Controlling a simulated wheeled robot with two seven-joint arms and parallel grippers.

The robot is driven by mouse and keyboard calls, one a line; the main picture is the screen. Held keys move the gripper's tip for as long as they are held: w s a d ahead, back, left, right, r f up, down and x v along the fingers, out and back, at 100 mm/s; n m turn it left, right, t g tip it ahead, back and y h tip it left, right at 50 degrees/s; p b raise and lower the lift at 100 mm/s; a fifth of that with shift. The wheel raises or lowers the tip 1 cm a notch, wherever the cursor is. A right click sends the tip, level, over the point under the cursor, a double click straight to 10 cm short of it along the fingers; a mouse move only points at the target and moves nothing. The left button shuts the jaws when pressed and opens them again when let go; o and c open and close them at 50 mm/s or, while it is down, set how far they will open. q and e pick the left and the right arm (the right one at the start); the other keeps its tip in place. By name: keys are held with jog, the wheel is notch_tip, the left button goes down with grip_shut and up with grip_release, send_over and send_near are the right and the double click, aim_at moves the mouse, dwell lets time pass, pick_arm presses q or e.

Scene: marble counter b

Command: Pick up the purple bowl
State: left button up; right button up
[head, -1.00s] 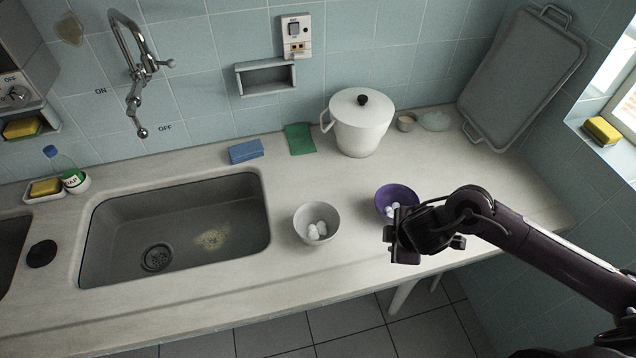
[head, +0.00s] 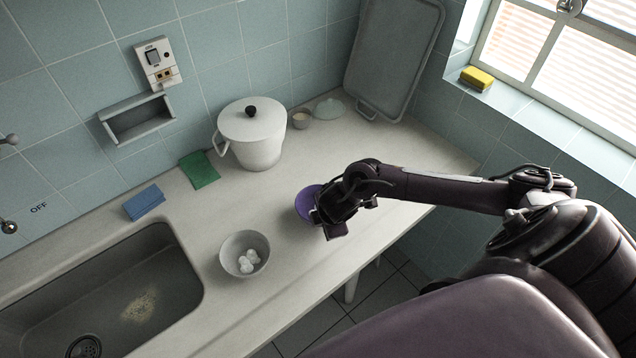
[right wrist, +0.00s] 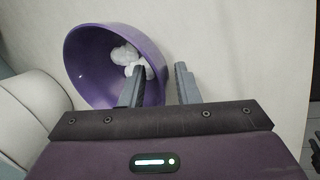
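The purple bowl (head: 305,203) stands on the counter, partly hidden behind my right gripper (head: 328,217) in the head view. In the right wrist view, the purple bowl (right wrist: 88,62) holds white round pieces (right wrist: 130,57). My right gripper (right wrist: 159,68) is open there, its two fingers apart. The left finger overlaps the bowl's inside and the right finger is outside it, with the bowl's right rim showing between them. I cannot tell whether either finger touches the bowl. My left gripper is not in view.
A light grey bowl (head: 230,247) with white pieces stands left of the purple bowl. A white lidded pot (head: 255,150) is behind it. The sink (head: 165,265) is at left; a blue sponge (head: 143,202) and green cloth (head: 199,170) lie behind. The counter right of the pot is mostly clear.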

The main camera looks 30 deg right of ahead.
jog(key=shift+s+r, duration=0.1)
jog(key=shift+s, duration=0.05)
grip_shut()
